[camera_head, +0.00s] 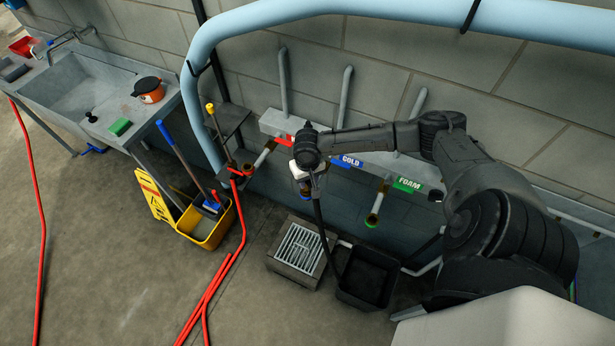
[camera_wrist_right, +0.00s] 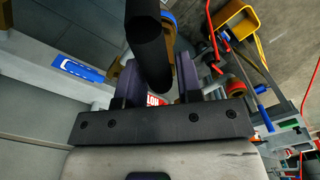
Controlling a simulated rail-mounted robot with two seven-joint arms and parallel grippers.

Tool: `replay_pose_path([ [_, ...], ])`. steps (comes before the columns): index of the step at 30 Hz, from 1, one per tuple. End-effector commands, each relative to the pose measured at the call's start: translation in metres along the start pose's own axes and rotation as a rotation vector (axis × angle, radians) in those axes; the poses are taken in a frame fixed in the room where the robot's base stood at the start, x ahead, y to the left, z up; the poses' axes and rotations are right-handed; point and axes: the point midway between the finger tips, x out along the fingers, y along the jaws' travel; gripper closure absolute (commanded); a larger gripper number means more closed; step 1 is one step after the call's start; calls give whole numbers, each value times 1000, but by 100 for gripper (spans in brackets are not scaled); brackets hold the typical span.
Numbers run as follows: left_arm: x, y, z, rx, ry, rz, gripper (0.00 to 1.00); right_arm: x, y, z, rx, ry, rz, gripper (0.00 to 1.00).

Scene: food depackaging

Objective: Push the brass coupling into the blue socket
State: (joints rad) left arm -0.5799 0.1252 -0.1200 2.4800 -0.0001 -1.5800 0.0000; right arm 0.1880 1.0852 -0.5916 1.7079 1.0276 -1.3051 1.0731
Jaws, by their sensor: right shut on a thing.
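In the right wrist view the hose (camera_wrist_right: 148,45) crosses between the two fingers (camera_wrist_right: 158,78). Just behind it, a blue ring with brass (camera_wrist_right: 169,20) shows, likely the blue socket. The hose and gripper hide most of the brass coupling. I cannot tell whether the coupling touches the socket. My left gripper is in neither view.
A floor grate (camera_head: 299,250) and black bin (camera_head: 368,278) lie below. A yellow bucket (camera_head: 207,228) and red hose (camera_head: 218,283) stand left.

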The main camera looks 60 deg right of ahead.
Motion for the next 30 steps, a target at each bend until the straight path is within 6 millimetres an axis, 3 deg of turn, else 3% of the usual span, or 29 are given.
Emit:
replay_pose_path([
  [28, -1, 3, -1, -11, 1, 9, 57, 3, 0, 0, 0, 1, 0, 99],
  [29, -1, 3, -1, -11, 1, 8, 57, 3, 0, -1, -1, 1, 0, 64],
  [30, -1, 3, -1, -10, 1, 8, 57, 3, 0, -1, -1, 1, 0, 60],
])
